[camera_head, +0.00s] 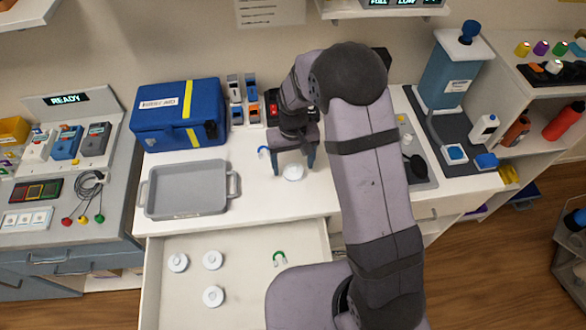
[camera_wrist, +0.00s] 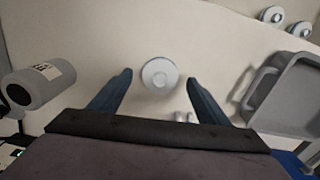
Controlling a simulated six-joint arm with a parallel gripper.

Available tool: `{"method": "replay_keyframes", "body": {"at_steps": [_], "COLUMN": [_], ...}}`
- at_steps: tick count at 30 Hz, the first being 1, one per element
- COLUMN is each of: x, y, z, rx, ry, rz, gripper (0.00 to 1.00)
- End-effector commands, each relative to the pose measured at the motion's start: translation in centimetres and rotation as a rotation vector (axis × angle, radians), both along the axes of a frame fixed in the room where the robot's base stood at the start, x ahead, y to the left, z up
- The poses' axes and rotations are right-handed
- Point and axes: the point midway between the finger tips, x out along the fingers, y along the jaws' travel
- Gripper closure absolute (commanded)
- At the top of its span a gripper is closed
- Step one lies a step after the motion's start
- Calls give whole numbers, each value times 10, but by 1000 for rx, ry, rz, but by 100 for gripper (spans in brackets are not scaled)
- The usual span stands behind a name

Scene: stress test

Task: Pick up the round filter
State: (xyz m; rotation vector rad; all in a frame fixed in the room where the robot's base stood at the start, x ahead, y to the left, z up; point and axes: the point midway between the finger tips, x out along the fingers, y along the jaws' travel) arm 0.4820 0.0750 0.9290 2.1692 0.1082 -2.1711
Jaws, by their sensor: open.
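A white round filter (camera_head: 293,172) lies on the white counter in the head view. In the wrist view the round filter (camera_wrist: 160,74) is a white disc with a raised centre, lying between and a little beyond my fingertips. My gripper (camera_head: 293,168) points down over it with its two blue-grey fingers spread. In the wrist view my gripper (camera_wrist: 160,78) is open and empty, with one finger on each side of the disc. I cannot tell exactly how high the fingertips are above the counter.
A grey tray (camera_head: 188,190) and blue first-aid box (camera_head: 178,115) stand left. A grey cylinder (camera_wrist: 40,85) is left in the wrist view.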

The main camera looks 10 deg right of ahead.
Motion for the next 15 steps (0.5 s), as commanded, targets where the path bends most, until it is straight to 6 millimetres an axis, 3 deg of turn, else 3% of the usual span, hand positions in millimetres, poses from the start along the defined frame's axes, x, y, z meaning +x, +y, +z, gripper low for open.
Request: {"method": "replay_keyframes", "body": {"at_steps": [6, 15], "x": [0, 0], "y": [0, 0], "z": [-18, -22], "rx": [0, 0], "ry": [1, -1], "rz": [0, 0], "gripper": [30, 30]}}
